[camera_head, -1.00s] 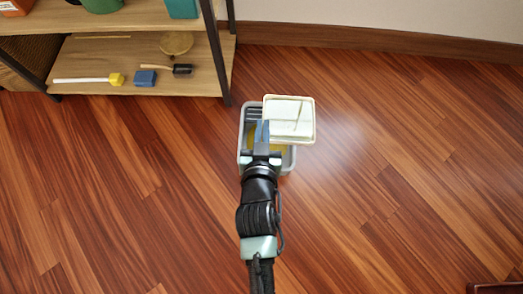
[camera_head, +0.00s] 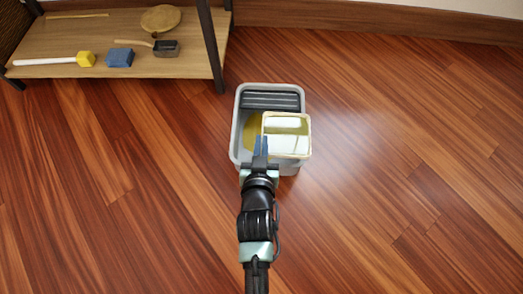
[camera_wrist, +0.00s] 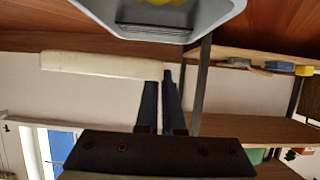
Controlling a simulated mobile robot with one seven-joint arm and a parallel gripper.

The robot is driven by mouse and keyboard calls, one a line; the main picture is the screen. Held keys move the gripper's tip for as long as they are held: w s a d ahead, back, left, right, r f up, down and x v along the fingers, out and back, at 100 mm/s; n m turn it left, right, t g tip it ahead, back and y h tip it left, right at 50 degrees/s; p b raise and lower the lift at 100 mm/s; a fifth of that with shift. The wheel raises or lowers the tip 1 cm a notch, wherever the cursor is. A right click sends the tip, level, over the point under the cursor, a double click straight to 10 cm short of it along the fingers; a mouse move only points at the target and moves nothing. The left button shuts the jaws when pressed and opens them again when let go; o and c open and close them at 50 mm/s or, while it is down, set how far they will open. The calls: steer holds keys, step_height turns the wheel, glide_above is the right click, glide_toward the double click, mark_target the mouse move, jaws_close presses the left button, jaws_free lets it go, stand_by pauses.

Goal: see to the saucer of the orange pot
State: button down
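My gripper (camera_head: 260,146) is shut on the left edge of a cream, square, shallow saucer (camera_head: 308,137) in the head view. The saucer is held over the right part of a grey bucket (camera_head: 237,128), which has a ribbed grey panel at its far end and something yellow inside. The saucer's inside looks shiny, with white and yellowish patches; I cannot tell if it holds water. In the wrist view, the saucer (camera_wrist: 95,65) shows edge-on at my fingertips (camera_wrist: 159,85), apart from the bucket (camera_wrist: 112,16). The orange pot cannot be made out.
A wooden shelf (camera_head: 75,45) at the upper left holds a yellow-headed brush (camera_head: 85,60), a blue sponge (camera_head: 119,57), a dark tool with a wooden handle (camera_head: 166,47) and a tan round disc (camera_head: 161,18). A dark shelf post (camera_head: 211,50) stands nearby. The floor to the right is clear.

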steer(key=shift+w+a+r+n+g+h+p, duration=0.1)
steer(key=shift+w+a+n+g+h+p, duration=0.4)
steer(key=shift+n+g+h, duration=0.85)
steer(key=shift+w+a+r+n+g+h+p, duration=0.15)
steer(key=shift+w+a+n+g+h+p, duration=0.3)
steer(key=shift+g+h, duration=0.95)
steer(key=shift+w+a+r+n+g+h+p, duration=0.1)
steer(key=shift+w+a+n+g+h+p, duration=0.65)
steer(key=shift+g, duration=1.1)
steer(key=shift+s+d+n, duration=0.25)
steer(key=shift+s+d, duration=0.05)
steer(key=shift+d, duration=0.1)
